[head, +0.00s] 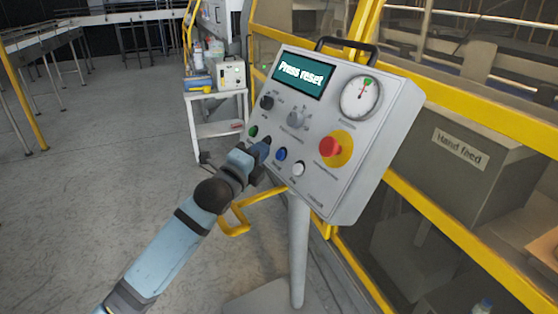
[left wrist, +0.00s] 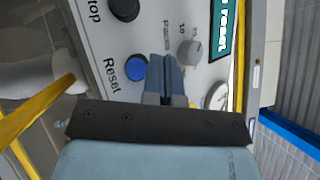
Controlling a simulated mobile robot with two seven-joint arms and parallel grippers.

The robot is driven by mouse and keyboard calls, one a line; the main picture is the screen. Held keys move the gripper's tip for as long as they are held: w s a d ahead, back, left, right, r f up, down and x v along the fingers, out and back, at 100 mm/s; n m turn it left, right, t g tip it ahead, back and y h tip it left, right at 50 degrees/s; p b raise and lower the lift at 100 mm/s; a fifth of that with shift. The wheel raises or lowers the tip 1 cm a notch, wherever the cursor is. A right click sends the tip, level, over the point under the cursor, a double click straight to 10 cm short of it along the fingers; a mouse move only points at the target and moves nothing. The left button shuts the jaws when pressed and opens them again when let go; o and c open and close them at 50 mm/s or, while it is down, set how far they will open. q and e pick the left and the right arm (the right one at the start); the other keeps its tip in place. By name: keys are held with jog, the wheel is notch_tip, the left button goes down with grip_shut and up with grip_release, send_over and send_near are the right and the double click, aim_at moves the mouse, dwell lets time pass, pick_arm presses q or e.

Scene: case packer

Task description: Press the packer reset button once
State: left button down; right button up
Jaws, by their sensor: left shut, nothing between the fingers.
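The grey control panel (head: 330,190) stands on a post, and its screen (head: 299,74) reads "Press reset". The blue button (head: 281,154) is on its lower face. In the left wrist view the blue button (left wrist: 135,68) has the label "Reset" beside it. My left gripper (head: 264,146) is shut and empty, in front of the panel's lower left, just left of the blue button. In the left wrist view its fingertips (left wrist: 167,62) are beside the blue button, not over it. I cannot tell if they touch the panel. My right gripper is not in view.
The panel also bears a green button (head: 253,131), a white button (head: 298,169), a red emergency stop (head: 330,147), a knob (head: 297,117) and a gauge (head: 361,98). A black button (left wrist: 124,8) marked "Stop" is near Reset. Yellow guard rails (head: 440,217) run behind.

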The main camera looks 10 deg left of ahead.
pick_arm(q)
jog(key=shift+w+d+f, duration=0.3)
jog(key=shift+w+d, duration=0.1)
dwell(0.6)
dwell(0.7)
jog(key=shift+d, duration=0.1)
dwell(0.5)
jog(key=shift+w+d+f, duration=0.15)
jog(key=shift+w+f, duration=0.05)
jog(key=shift+w, duration=0.05)
jog(key=shift+w+d+f, duration=0.2)
dwell(0.8)
jog(key=shift+r, duration=0.1)
jog(key=shift+s+a+r+p, duration=0.3)
jog(key=shift+s+a+p, duration=0.15)
jog(key=shift+s+p, duration=0.1)
